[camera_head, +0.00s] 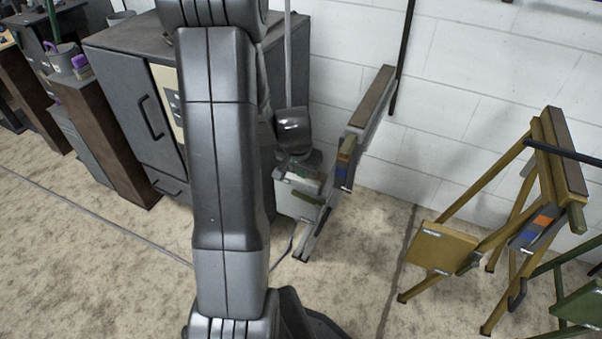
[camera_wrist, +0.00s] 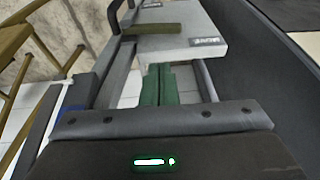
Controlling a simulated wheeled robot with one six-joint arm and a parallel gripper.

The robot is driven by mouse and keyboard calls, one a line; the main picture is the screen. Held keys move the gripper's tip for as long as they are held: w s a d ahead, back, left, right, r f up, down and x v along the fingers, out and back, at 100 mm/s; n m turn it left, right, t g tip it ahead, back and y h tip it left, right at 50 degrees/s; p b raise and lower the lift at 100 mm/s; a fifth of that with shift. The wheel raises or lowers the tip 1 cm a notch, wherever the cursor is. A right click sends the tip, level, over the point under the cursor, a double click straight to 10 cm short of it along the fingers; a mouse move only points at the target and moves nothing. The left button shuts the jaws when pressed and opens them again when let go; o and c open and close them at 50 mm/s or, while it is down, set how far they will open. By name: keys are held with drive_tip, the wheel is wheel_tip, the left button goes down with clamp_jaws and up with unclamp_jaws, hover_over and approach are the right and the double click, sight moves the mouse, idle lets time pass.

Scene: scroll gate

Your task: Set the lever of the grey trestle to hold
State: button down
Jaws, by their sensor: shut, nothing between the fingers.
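The grey trestle (camera_head: 368,105) leans near the white wall in the head view, partly hidden by my arm. Its pale grey plate (camera_wrist: 228,22) fills the upper middle of the wrist view. An olive bar (camera_wrist: 152,28), apparently the lever, lies across the plate's edge between two small dark labels. It also shows in the head view (camera_head: 308,198). One label (camera_wrist: 208,41) is too blurred to read surely. My gripper (camera_wrist: 159,68) is shut and empty. Its green fingers end just below the plate and bar in the wrist view; contact cannot be made out.
A yellow trestle (camera_head: 483,238) stands to the right with its own plate, and part of a green trestle (camera_head: 580,304) shows at the right edge. A grey cabinet (camera_head: 125,95) stands to the left. Open floor (camera_head: 350,290) lies in front of the grey trestle.

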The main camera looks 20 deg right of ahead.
sight(302, 194)
drive_tip(key=b+x, duration=0.1)
drive_tip(key=x, duration=0.2)
drive_tip(key=b+x, duration=0.1)
drive_tip(key=x, duration=0.3)
drive_tip(key=a+b+x, duration=0.1)
drive_tip(key=x, duration=0.2)
drive_tip(key=shift+d+f+b, duration=0.1)
drive_tip(key=shift+f+b, duration=0.2)
drive_tip(key=shift+f, duration=0.2)
